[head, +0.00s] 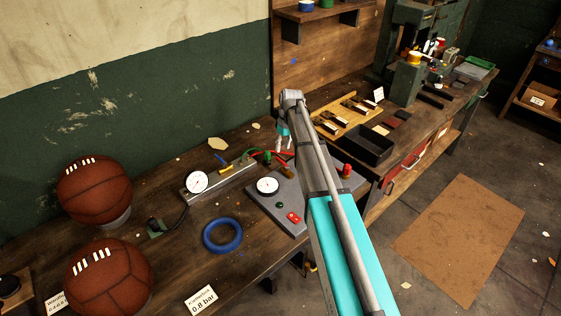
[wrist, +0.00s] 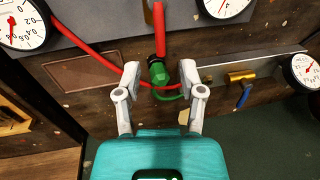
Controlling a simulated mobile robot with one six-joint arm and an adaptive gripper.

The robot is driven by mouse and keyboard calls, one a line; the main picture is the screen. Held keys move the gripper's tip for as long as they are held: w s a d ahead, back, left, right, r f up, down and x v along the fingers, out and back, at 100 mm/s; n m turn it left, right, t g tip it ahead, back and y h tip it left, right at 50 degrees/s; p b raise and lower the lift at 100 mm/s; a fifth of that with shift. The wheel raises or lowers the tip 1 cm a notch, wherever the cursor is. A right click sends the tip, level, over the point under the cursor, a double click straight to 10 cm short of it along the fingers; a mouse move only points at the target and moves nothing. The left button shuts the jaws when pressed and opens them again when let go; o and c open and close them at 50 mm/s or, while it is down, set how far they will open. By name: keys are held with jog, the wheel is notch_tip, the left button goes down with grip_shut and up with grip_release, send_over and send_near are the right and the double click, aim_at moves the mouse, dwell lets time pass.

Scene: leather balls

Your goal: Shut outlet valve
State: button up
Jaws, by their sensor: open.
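A brass valve (wrist: 240,77) with a blue lever (wrist: 243,97) sits on a grey metal bar in the wrist view. The lever points away from the bar at an angle. In the head view the valve is a small yellow part (head: 225,169) with the blue lever (head: 220,158) beside it. No label tells me whether it is the outlet valve. My gripper (wrist: 159,74) is open, with its fingers on either side of a green fitting (wrist: 160,73); I cannot tell whether they touch it. In the head view my gripper (head: 284,145) is above the bench, right of the valve.
Red hose (wrist: 90,50) runs close to my fingers. A gauge (head: 196,182) stands at the bar's end; another gauge (head: 267,186) is on a grey panel (head: 285,206). Two leather balls (head: 94,189) (head: 108,280) and a blue ring (head: 223,235) are left. A black bin (head: 366,146) is right.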

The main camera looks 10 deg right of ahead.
aim_at(282, 162)
jog(key=shift+s+a+f+b, duration=0.1)
jog(key=shift+a+f+b, duration=0.05)
jog(key=shift+f+b, duration=0.65)
jog(key=shift+s+a+f+b, duration=0.1)
jog(key=shift+a+f+b, duration=0.05)
jog(key=shift+f+b, duration=0.6)
jog(key=shift+s+a+f+b, duration=0.1)
jog(key=shift+a+f+b, duration=0.05)
jog(key=shift+f+b, duration=0.65)
jog(key=shift+f, duration=0.15)
jog(key=shift+c, duration=0.3)
grip_shut()
